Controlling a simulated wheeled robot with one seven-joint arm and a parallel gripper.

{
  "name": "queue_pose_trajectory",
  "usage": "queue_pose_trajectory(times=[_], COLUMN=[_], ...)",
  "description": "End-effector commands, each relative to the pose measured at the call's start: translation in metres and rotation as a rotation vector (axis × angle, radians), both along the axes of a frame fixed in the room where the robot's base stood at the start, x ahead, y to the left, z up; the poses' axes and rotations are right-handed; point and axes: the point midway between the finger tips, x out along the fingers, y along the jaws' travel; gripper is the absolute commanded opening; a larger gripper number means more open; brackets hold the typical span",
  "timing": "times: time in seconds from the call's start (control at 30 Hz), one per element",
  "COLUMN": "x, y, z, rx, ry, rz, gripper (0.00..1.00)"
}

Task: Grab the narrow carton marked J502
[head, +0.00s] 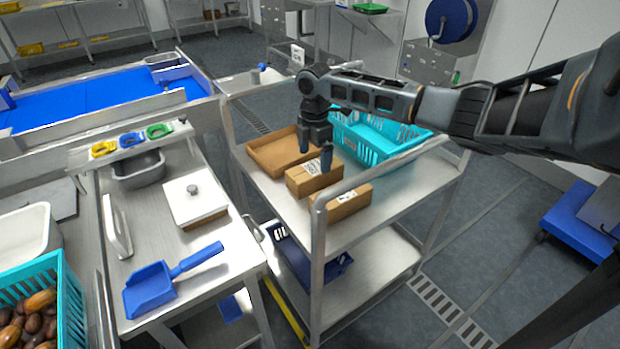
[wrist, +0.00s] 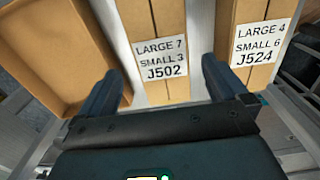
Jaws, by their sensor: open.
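The carton marked J502 (head: 301,185) is a narrow brown box with a white label on the cart's top shelf. In the wrist view the J502 carton (wrist: 167,22) lies between the lines of my two fingers, its label reading LARGE 7, SMALL 3. My gripper (head: 315,156) points down over it, open and empty; in the wrist view the gripper (wrist: 161,72) has one finger to each side of the label. Whether the fingertips are above or beside the carton is hard to tell. The carton marked J524 (wrist: 262,15) lies to its right, and also shows in the head view (head: 349,206).
A shallow open cardboard tray (head: 262,160) lies left of J502, close to my left finger in the wrist view. A turquoise crate (head: 385,152) stands behind on the cart (head: 375,215). The cart's metal rail (head: 318,265) rises at the near side.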

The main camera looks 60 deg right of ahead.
Motion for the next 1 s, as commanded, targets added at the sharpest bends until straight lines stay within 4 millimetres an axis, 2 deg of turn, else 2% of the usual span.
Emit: queue_pose_trajectory(times=[0.27,0.5,0.6,0.87,1.0], x=[-0.001,-0.003,-0.003,-0.003,-0.003], y=[0.001,0.001,0.0,0.0,0.0], z=[-0.029,-0.063,-0.07,-0.072,-0.072], rx=[0.003,0.002,0.0,-0.002,-0.002], ry=[-0.001,-0.001,-0.002,-0.003,-0.003], rz=[0.0,-0.001,0.001,0.002,0.002], gripper=[1.0,1.0,1.0,1.0,0.87])
